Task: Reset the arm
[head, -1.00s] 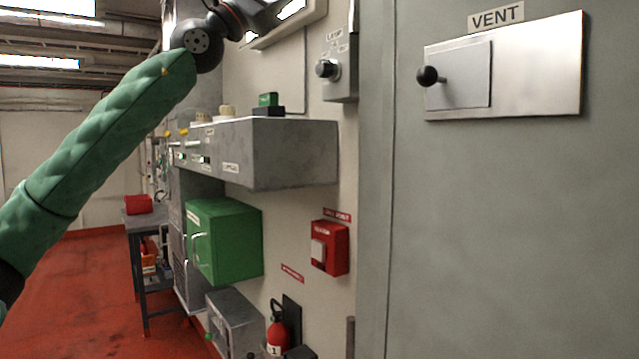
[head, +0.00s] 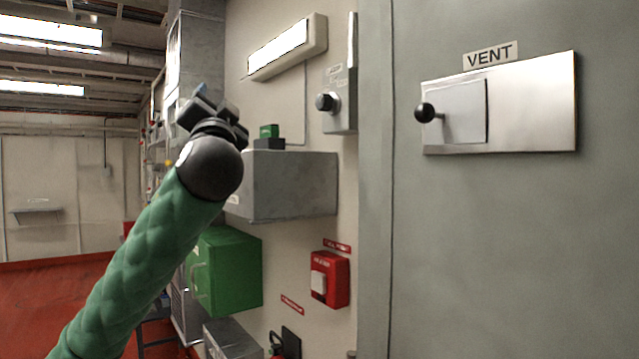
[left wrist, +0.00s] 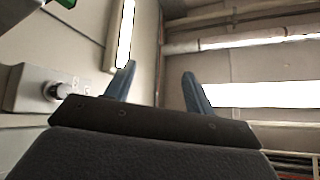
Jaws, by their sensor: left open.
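My left arm, in a green quilted sleeve, rises from the bottom left of the head view. My left gripper (head: 213,108) is raised at its end, in front of the wall and above the grey wall box. In the left wrist view its two blue-grey fingers (left wrist: 158,88) are spread apart with nothing between them. They point up toward the ceiling. My right gripper is not in view.
A grey box (head: 290,185) juts from the wall, with a green block (head: 269,131) on top. A lamp knob (head: 327,102), a wall light (head: 285,48), a green cabinet (head: 230,272), a red call point (head: 329,279) and a vent panel (head: 540,105) stand nearby.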

